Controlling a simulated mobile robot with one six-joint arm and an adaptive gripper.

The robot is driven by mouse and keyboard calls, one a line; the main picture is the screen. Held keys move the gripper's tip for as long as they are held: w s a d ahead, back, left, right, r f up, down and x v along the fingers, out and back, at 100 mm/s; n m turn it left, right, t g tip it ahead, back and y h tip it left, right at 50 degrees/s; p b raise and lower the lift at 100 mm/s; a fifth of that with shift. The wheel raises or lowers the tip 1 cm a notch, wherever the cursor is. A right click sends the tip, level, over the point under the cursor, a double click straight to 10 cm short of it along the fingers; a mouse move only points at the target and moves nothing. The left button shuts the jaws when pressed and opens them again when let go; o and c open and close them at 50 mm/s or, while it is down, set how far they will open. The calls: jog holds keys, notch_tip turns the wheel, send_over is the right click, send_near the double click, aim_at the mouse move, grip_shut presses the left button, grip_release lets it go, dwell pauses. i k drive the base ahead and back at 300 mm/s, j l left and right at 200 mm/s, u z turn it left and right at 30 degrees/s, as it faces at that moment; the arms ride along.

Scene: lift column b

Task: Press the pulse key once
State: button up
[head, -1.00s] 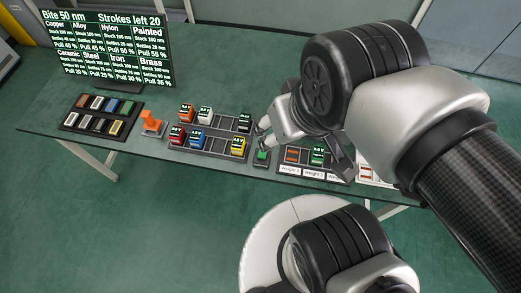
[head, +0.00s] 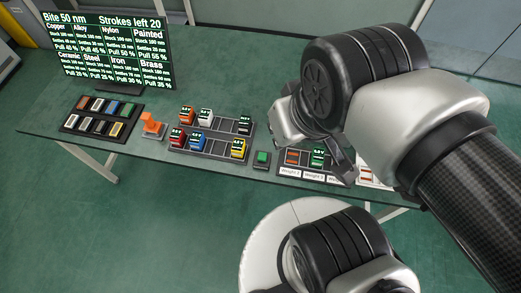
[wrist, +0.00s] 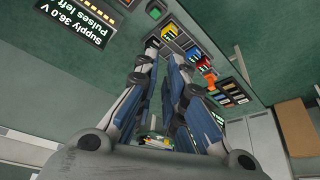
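A small green key (head: 262,158) on a dark square base sits at the table's front edge, between the grey rack and a labelled panel. It also shows near the top of the wrist view (wrist: 155,11). No pulse label on it is readable. In the head view my arm hides the fingers.
A grey rack (head: 207,147) holds several coloured blocks left of the key. Further left are an orange piece (head: 152,122), a dark swatch tray (head: 100,117) and a large screen (head: 108,45). A labelled panel with a green block (head: 318,156) lies right of the key.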

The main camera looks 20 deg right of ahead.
aim_at(262, 156)
jog(key=z, duration=1.6)
jog(key=k+j, duration=0.7)
